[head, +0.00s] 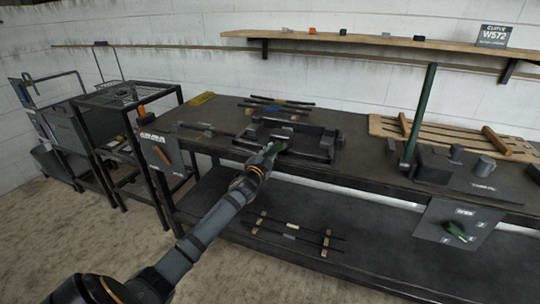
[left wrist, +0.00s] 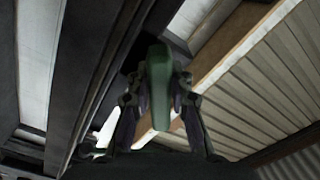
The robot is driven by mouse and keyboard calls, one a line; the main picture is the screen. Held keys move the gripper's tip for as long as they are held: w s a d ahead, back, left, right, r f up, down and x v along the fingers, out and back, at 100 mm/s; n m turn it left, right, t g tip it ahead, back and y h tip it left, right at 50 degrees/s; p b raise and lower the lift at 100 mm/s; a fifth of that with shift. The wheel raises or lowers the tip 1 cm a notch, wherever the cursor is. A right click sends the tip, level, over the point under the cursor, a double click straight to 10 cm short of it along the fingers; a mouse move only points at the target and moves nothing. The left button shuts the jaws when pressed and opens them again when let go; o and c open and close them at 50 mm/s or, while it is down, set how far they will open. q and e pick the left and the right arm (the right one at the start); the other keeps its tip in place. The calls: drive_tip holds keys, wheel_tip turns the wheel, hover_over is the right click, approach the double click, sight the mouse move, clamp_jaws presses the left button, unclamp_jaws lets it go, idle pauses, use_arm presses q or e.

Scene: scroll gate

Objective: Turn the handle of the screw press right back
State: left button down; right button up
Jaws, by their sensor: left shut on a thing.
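The screw press (head: 322,146) is a low black frame on the middle of the dark workbench. Its green handle (head: 277,147) is at the front of it, partly covered by my gripper. My left gripper (head: 267,155) reaches in from the lower left and is shut on the handle. In the left wrist view the green handle (left wrist: 159,86) stands upright between the two dark fingers (left wrist: 157,115). The press itself is hard to make out in that view. My right gripper is not in view.
A tall green lever (head: 419,112) stands at the bench's right, beside dark blocks. A panel with a green knob (head: 457,230) hangs from the bench's front edge. A wooden pallet (head: 385,127) lies at the back right. Black rods (head: 275,103) lie behind the press. A wire-topped rack (head: 122,96) stands left.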

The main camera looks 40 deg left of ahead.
use_arm(q)
drive_tip(key=n+b, duration=0.1)
drive_tip(key=n, duration=0.1)
drive_tip(key=f+n+b, duration=0.1)
drive_tip(key=n, duration=0.1)
drive_tip(key=shift+d+n, duration=0.2)
drive_tip(key=shift+n, duration=0.1)
drive_tip(key=shift+n+b, duration=0.3)
drive_tip(key=shift+n, duration=0.2)
drive_tip(key=shift+d+n, duration=0.1)
drive_tip(key=shift+n, duration=0.3)
drive_tip(key=shift+w+d+n+b, duration=0.15)
drive_tip(key=shift+n+b, duration=0.3)
drive_tip(key=shift+n, duration=0.6)
drive_tip(key=shift+s+d+n+b, duration=0.1)
drive_tip(key=shift+n+b, duration=0.35)
drive_tip(key=shift+n, duration=0.6)
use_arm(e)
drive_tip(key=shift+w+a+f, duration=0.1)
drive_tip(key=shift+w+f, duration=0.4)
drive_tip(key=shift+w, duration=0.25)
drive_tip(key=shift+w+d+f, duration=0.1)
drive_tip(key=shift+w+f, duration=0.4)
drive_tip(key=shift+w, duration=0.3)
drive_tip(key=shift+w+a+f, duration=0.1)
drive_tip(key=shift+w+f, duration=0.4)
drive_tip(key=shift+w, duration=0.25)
